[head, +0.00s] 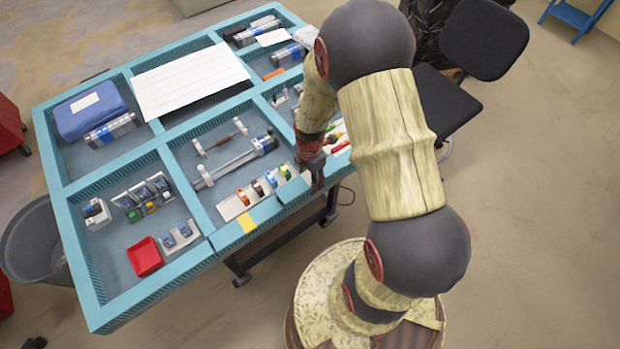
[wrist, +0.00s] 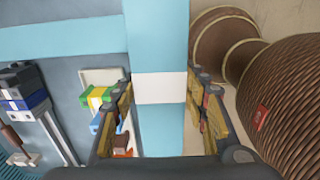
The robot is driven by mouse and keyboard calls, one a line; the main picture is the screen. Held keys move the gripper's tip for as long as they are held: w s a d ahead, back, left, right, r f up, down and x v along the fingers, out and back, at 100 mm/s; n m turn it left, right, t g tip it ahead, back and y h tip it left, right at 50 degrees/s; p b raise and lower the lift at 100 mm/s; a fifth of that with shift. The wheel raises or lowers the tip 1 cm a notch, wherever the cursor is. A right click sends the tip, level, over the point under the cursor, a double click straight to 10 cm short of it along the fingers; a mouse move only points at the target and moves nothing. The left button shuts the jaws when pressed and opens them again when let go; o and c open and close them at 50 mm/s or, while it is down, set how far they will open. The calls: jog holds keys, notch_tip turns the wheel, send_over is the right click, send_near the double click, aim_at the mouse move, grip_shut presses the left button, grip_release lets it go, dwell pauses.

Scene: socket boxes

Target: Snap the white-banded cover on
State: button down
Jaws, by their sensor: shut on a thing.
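My gripper (head: 316,180) hangs over the table's front rim, right of the cover rack (head: 232,210). In the wrist view its two fingers (wrist: 161,88) stand apart, closed on the white-banded cover. A white band (wrist: 160,88) shows between the fingertips against the teal rim; the rest of the cover is hard to separate from that background. Several socket boxes (head: 155,190) stand in the left front compartment.
A red tray (head: 145,256) lies in the left front compartment. A long grey tool (head: 232,165) lies behind the rack. Teal dividers (head: 172,168) separate the compartments. A yellow label (head: 247,223) is on the front rim.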

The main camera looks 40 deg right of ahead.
jog(key=shift+s+f+b, duration=0.1)
jog(key=shift+f+b, duration=0.55)
jog(key=shift+f, duration=0.4)
dwell(1.0)
jog(key=c, duration=0.9)
grip_release()
jog(key=shift+o, duration=0.8)
jog(key=shift+o, duration=1.2)
jog(key=shift+r, duration=0.15)
notch_tip(320, 180, up, 8)
jog(key=p, duration=0.5)
jog(key=shift+f+p, duration=0.25)
jog(key=shift+p, duration=0.05)
jog(key=shift+f, duration=0.1)
